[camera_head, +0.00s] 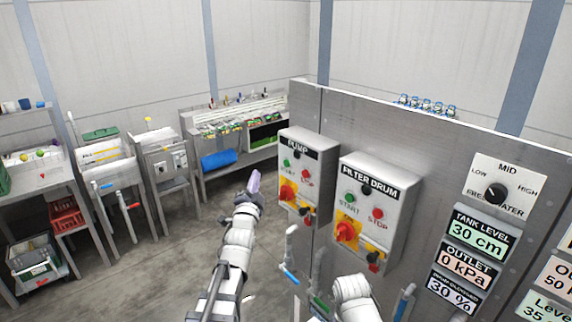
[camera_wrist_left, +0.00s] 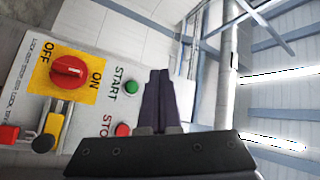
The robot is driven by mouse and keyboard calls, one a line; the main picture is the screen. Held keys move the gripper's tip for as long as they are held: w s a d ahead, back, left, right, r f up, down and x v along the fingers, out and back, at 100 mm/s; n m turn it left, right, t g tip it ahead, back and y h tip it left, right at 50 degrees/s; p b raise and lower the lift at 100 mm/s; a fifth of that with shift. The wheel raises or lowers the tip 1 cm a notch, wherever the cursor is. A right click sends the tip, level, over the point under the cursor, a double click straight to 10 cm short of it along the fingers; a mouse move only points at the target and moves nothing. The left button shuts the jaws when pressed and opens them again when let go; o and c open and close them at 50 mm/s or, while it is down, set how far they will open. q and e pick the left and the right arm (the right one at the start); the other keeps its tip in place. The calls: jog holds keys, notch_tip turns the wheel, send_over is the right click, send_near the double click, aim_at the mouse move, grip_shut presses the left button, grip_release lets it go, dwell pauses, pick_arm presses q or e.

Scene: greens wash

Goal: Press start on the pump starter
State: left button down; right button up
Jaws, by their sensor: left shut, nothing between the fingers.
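The pump starter (camera_head: 312,149) is a grey box labelled PUMP on the metal panel. Its green start button (camera_head: 287,163) is left of its red stop button (camera_head: 306,174), above a red-and-yellow rotary switch (camera_head: 288,191). My left gripper (camera_head: 254,182) is shut and empty, left of the box and apart from it in the head view. In the left wrist view the shut fingers (camera_wrist_left: 158,75) are beside the green button (camera_wrist_left: 131,87), and the red button (camera_wrist_left: 122,130) lies close to the fingers' base. Contact with the green button is not visible. My right gripper is not in view.
The similar filter drum starter (camera_head: 378,205) stands right of the pump starter, with its own green and red buttons. A water dial (camera_head: 495,193) and readouts (camera_head: 474,233) are further right. Levers (camera_head: 291,245) stick out below the boxes. Open floor (camera_head: 150,265) lies left of my arm.

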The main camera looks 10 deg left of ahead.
pick_arm(q)
jog(key=w+d, duration=0.5)
jog(key=w, duration=0.2)
jog(key=shift+d, duration=0.2)
jog(key=shift+w+d, duration=0.1)
dwell(2.1)
jog(key=shift+w+d, duration=0.2)
jog(key=shift+w+d, duration=0.25)
jog(key=shift+w, duration=0.1)
dwell(0.8)
jog(key=shift+s, duration=0.1)
dwell(0.4)
jog(key=shift+s+a, duration=0.5)
jog(key=shift+s, duration=0.05)
jog(key=shift+s, duration=0.1)
jog(key=s+a, duration=0.1)
jog(key=s, duration=0.1)
jog(key=s+a, duration=0.1)
jog(key=a, duration=0.1)
jog(key=shift+s, duration=0.4)
